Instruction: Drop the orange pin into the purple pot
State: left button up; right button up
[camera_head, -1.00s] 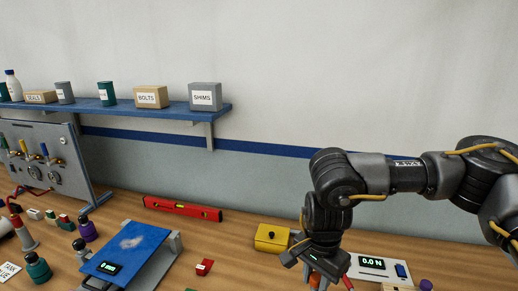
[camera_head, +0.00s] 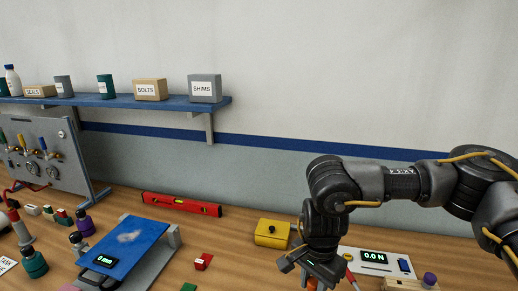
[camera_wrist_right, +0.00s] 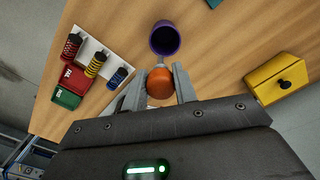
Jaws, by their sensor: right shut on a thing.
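My right gripper (camera_wrist_right: 160,88) is shut on the orange pin (camera_wrist_right: 160,83). Its rounded orange end shows between the two fingers in the right wrist view. The purple pot (camera_wrist_right: 165,38) is just past the fingertips there, with its dark open mouth facing the camera. The pin appears apart from the pot; their height difference is hard to tell. In the head view, my right gripper (camera_head: 312,270) points down over the bench near the lower edge, with a sliver of orange (camera_head: 312,284) under it. The pot cannot be made out there. My left gripper is not in view.
A yellow box (camera_head: 272,233) stands just left of the right gripper, and a white gauge panel (camera_head: 376,259) to its right. A red level (camera_head: 181,205) lies farther back. A white tray of springs (camera_wrist_right: 98,60) and red and green blocks (camera_wrist_right: 74,82) show in the wrist view.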

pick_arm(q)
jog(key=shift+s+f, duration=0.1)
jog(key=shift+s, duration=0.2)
pick_arm(e)
jog(key=o, duration=1)
notch_tip(320, 180, up, 11)
jog(key=shift+f+b, duration=0.15)
jog(key=shift+b, duration=0.9)
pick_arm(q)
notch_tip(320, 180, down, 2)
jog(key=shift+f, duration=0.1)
